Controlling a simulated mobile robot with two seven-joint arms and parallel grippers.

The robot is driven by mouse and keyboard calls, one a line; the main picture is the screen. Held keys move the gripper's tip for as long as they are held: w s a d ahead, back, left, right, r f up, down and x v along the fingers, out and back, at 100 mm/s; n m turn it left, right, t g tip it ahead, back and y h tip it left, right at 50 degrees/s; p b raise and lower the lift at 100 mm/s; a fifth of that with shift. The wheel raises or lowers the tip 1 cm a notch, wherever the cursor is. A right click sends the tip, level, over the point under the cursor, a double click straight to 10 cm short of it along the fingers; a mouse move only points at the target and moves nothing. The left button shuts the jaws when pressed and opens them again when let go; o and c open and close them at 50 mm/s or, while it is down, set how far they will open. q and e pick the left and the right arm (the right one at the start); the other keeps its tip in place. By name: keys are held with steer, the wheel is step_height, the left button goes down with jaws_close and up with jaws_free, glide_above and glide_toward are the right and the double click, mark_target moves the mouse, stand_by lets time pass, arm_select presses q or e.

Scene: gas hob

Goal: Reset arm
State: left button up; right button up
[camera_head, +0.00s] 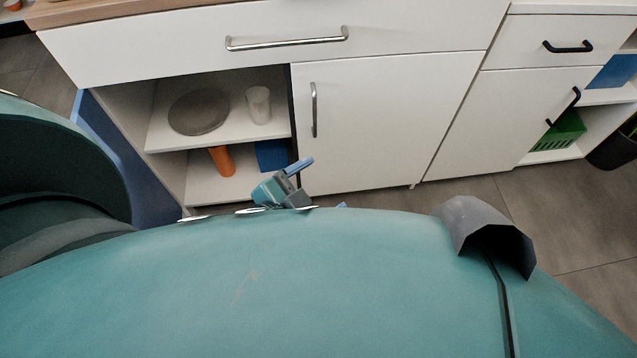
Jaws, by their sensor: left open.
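My left gripper (298,182) shows in the middle of the head view, low in front of the white cabinets. Its blue-grey body and a light blue finger stick up past the edge of my own teal body. It is open, and I see nothing held in it. My teal body hides the lower part of the gripper and most of the arm. My right gripper is not in view.
A white cabinet door (390,125) stands behind the gripper. A green basket (560,131) sits at right. Tiled floor (560,205) is clear.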

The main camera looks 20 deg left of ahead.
arm_select(q)
steer(key=r+n, duration=0.1)
steer(key=s+d+r+n, duration=0.1)
steer(key=s+r+n+h, duration=0.1)
steer(key=shift+d+r, duration=0.15)
steer(key=shift+r, duration=0.2)
